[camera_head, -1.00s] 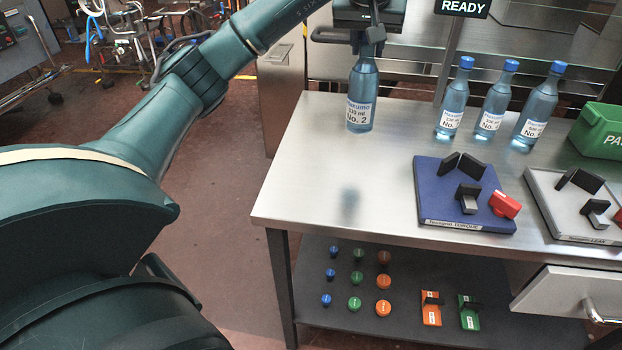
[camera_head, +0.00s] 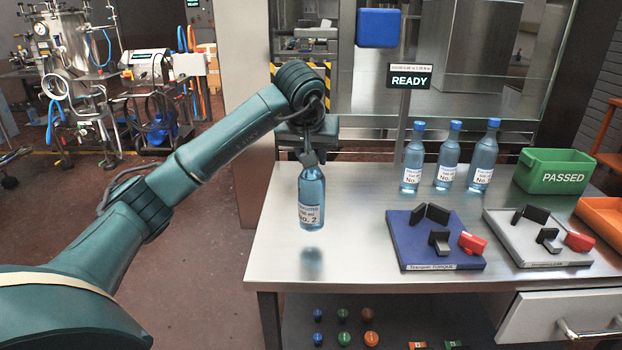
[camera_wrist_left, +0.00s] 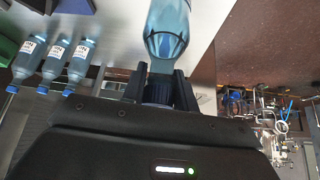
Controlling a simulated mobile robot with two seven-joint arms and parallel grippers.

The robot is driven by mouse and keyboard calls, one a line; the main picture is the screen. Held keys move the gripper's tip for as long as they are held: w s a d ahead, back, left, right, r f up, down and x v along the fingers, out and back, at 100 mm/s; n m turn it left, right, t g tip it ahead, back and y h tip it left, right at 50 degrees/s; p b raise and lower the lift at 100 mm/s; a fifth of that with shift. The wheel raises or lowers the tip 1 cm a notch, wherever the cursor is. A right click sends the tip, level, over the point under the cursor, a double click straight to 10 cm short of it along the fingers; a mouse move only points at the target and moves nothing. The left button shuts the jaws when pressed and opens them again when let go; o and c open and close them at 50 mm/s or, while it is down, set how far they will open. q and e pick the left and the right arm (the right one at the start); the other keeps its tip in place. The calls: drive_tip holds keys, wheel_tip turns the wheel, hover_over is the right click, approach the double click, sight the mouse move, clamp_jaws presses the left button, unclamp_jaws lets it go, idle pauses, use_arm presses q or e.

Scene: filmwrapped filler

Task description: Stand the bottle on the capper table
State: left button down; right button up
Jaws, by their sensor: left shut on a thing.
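A clear blue bottle labelled No. 2 (camera_head: 311,200) hangs upright from my left gripper (camera_head: 309,158), which is shut on its neck. The bottle is above the left part of the steel table (camera_head: 350,200), with a dark patch on the top below it. In the left wrist view the bottle (camera_wrist_left: 168,35) stands out from between the two fingers (camera_wrist_left: 160,88); its cap end is hidden by the gripper. My right gripper is in neither view.
Several capped things stand at the back: bottles (camera_head: 448,156) in a row by a READY sign (camera_head: 409,77). A blue fixture plate (camera_head: 425,250), a grey one (camera_head: 535,250), a green PASSED bin (camera_head: 553,172) and an orange bin (camera_head: 603,213) fill the right. The table's front left is clear.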

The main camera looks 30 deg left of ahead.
sight(311, 169)
use_arm(q)
drive_tip(key=shift+f, duration=1.95)
drive_tip(key=shift+f, duration=0.15)
drive_tip(key=c, duration=1.1)
unclamp_jaws()
drive_tip(key=shift+s, duration=0.1)
drive_tip(key=shift+s+d+r, duration=0.1)
drive_tip(key=shift+r, duration=0.35)
drive_tip(key=v, duration=1.1)
drive_tip(key=shift+s, duration=0.15)
